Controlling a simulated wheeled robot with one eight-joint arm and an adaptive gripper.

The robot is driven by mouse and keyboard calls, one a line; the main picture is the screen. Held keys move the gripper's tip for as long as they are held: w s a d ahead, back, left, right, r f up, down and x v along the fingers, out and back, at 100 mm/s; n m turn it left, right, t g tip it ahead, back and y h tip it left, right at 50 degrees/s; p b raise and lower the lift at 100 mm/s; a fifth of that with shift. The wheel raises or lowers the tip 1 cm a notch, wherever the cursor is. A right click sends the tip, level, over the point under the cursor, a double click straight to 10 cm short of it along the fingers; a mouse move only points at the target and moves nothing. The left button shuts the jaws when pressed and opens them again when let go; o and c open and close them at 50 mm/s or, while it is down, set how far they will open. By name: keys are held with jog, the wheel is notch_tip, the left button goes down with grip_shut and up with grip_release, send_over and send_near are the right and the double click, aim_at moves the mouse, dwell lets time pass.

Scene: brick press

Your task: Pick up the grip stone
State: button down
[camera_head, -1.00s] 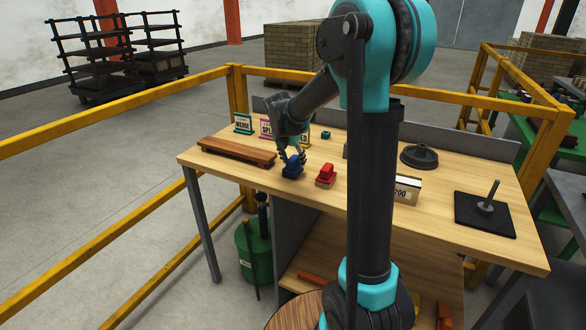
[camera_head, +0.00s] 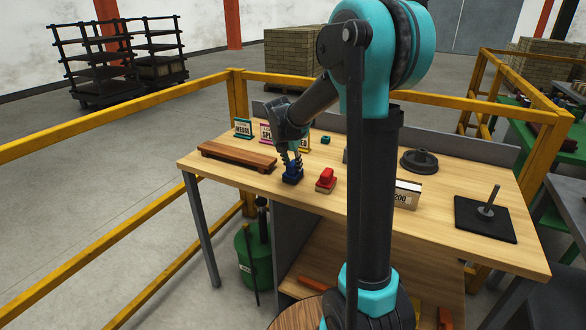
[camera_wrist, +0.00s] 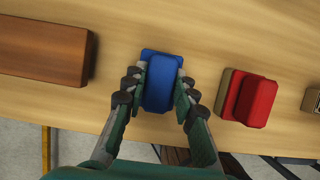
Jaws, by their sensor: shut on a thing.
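A blue block (camera_head: 292,176) with a raised blue upper part sits on the wooden table near its front edge. It also shows in the wrist view (camera_wrist: 161,80). A similar red block (camera_head: 326,180) on a tan base stands just to its right; no label shows which one is the grip stone. My gripper (camera_head: 292,164) points down over the blue block. In the wrist view its two fingers (camera_wrist: 160,88) press against the left and right sides of the blue upper part. The blue block appears to rest on the table.
A long brown wooden board (camera_head: 238,154) lies to the left. Small signs (camera_head: 243,127) and a teal cube (camera_head: 326,140) stand behind. A dark round piece (camera_head: 420,160), a number sign (camera_head: 405,194) and a black plate with a rod (camera_head: 484,220) are to the right.

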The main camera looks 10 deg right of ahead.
aim_at(293, 162)
notch_tip(293, 162, up, 20)
dwell(0.5)
